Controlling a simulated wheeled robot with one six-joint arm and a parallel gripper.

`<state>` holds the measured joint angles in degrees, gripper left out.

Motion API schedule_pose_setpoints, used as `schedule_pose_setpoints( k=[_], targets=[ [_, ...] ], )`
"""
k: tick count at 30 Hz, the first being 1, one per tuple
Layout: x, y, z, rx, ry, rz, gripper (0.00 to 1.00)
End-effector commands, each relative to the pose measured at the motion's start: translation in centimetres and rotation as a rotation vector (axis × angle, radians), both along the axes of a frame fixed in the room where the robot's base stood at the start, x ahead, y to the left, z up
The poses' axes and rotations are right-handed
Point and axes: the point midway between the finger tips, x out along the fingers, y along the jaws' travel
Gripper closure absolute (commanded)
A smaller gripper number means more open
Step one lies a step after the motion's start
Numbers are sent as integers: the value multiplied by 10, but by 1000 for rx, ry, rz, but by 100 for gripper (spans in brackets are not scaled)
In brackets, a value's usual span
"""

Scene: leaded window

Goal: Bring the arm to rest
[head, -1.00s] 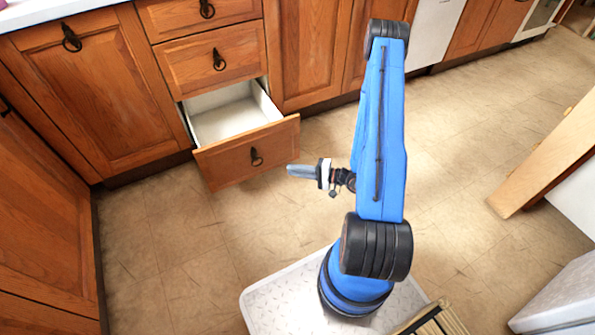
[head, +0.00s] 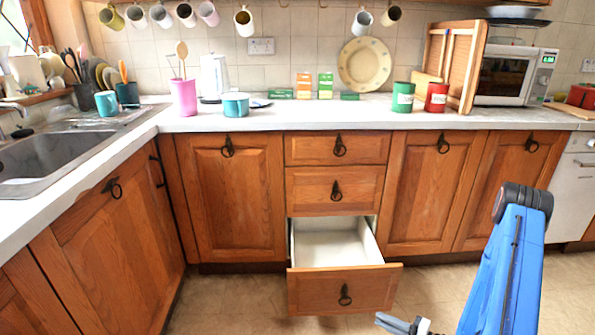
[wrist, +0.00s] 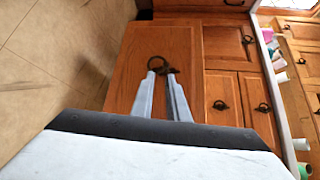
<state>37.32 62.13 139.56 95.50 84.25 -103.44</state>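My gripper (head: 402,324) is low at the bottom edge of the head view, right of the pulled-out bottom drawer (head: 345,289). In the wrist view the two grey fingers (wrist: 161,76) stand apart with nothing between them. They point toward the wooden drawer front (wrist: 178,45) and its dark ring handle (wrist: 157,63), apart from it. My blue arm stands upright at the right of the head view, its lower part out of frame. The drawer's white inside looks empty where it shows.
Wooden cabinets (head: 230,195) line the wall under a white counter (head: 300,118). A sink (head: 60,158) is at left, a microwave (head: 515,75) at right. Several mugs hang above. The tiled floor (head: 235,300) beside the drawer is clear.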

Motion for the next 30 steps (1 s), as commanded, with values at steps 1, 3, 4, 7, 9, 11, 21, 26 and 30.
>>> schedule_pose_setpoints(
  k=[1, 3, 4, 7, 9, 11, 21, 26, 30],
  targets=[
    [2, 5, 14, -2, -8, 33, 86],
    [3, 12, 33, 0, -9, 83, 86],
    [2, 16, 40, 1, -9, 106, 86],
    [1, 27, 65, -2, -5, 178, 86],
    [-2, 34, 81, -7, 0, 229, 86],
    [-4, 41, 95, -15, 4, 271, 86],
    [-30, 75, 165, -93, 47, 498, 86],
    [-47, 88, 193, -152, 74, 593, 86],
    [-63, 97, 214, -216, 99, 667, 86]
  ],
)
